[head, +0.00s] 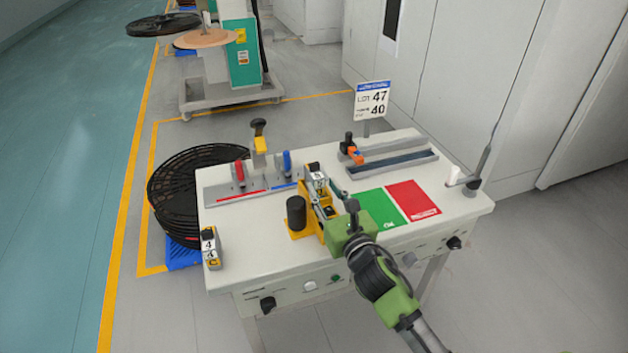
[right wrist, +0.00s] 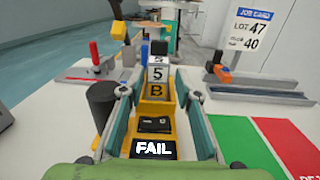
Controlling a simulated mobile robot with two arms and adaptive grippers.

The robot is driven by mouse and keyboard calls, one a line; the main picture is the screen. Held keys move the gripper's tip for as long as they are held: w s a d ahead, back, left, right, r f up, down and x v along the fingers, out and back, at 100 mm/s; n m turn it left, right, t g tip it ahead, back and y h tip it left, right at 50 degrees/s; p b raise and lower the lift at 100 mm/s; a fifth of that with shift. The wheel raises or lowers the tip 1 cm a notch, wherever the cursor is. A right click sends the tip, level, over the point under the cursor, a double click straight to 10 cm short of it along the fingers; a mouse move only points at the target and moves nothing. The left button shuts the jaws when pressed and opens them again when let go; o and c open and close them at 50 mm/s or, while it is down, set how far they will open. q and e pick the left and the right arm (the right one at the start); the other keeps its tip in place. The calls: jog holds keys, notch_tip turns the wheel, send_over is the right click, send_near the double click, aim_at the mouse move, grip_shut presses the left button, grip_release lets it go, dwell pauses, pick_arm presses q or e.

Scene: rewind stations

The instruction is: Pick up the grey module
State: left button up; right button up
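My right gripper (head: 324,192) is over the yellow tester (head: 301,228) on the white bench. In the right wrist view its two fingers (right wrist: 158,95) stand apart, one on each side of the yellow body (right wrist: 170,136). I cannot tell whether they touch it. The body carries a "5" and "B" label block (right wrist: 157,80) and a lit FAIL display (right wrist: 153,148). A small dark piece (right wrist: 155,124) sits just above the display. I cannot pick out a grey module for certain; the gripper hides much of the tester in the head view. My left gripper is not in view.
A black cylinder (head: 296,212) stands just left of the gripper. Green (head: 372,213) and red (head: 410,201) pads lie to its right. A grey rail (head: 392,160) and the lot 47 card (head: 372,100) are behind. A yellow "4" block (head: 210,247) stands at the left edge.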

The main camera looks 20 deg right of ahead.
aim_at(315, 177)
jog(key=shift+w, duration=0.4)
jog(key=w, duration=0.4)
jog(key=shift+w+a+f+p, duration=0.2)
jog(key=shift+w+a+p, duration=0.1)
jog(key=shift+w+a, duration=0.05)
jog(key=shift+w, duration=0.35)
jog(key=shift+s, duration=0.1)
jog(key=shift+c, duration=0.5)
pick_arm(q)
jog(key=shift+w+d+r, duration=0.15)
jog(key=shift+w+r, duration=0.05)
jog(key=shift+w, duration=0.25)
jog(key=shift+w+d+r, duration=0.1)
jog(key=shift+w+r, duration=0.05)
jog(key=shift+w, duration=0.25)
pick_arm(e)
grip_shut()
